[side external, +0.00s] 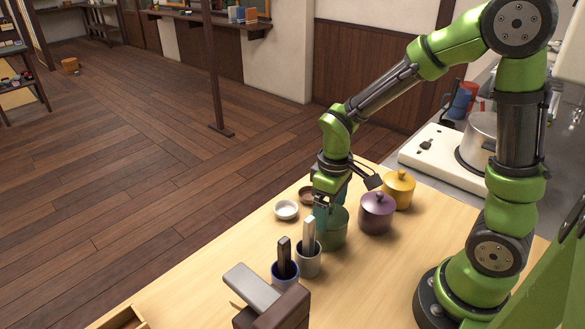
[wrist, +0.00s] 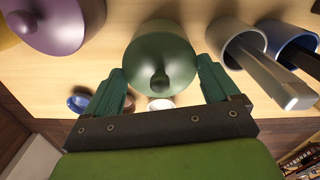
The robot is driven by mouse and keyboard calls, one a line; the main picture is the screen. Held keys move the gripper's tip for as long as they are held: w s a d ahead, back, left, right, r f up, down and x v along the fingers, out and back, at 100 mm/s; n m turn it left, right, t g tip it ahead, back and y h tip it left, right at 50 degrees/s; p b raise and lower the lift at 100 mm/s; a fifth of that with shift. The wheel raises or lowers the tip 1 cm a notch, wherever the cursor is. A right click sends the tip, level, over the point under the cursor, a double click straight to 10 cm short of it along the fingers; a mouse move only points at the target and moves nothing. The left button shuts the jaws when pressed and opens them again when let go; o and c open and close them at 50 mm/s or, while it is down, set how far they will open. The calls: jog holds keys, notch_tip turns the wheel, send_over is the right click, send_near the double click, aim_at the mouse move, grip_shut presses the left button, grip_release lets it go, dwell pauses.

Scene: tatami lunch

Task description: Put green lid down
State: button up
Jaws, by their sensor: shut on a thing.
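The green lid (wrist: 160,58), with a round knob, is between the two teal fingers of my gripper (wrist: 160,75) in the wrist view. My gripper (side external: 325,208) is shut on the lid, pointing down at the green pot (side external: 333,236) in the side view. The fingers and wrist hide part of the lid there. I cannot tell whether the lid touches the pot's rim.
A purple lidded pot (side external: 376,213) and a yellow one (side external: 398,190) stand to the right. A grey cup (side external: 308,262) and a blue cup (side external: 285,274) holding utensils stand in front. A white dish (side external: 286,210) and a brown dish (side external: 307,194) lie to the left.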

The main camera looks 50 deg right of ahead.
notch_tip(320, 180, up, 8)
jog(key=shift+f, duration=0.1)
jog(key=shift+a+r, duration=0.25)
jog(key=shift+a, duration=0.05)
jog(key=n, duration=0.1)
send_over(257, 240)
notch_tip(257, 240, down, 6)
jog(key=r, duration=0.1)
notch_tip(257, 240, down, 10)
jog(key=shift+f, duration=0.1)
jog(key=shift+f, duration=0.1)
jog(key=o, duration=0.8)
jog(key=shift+c, duration=0.2)
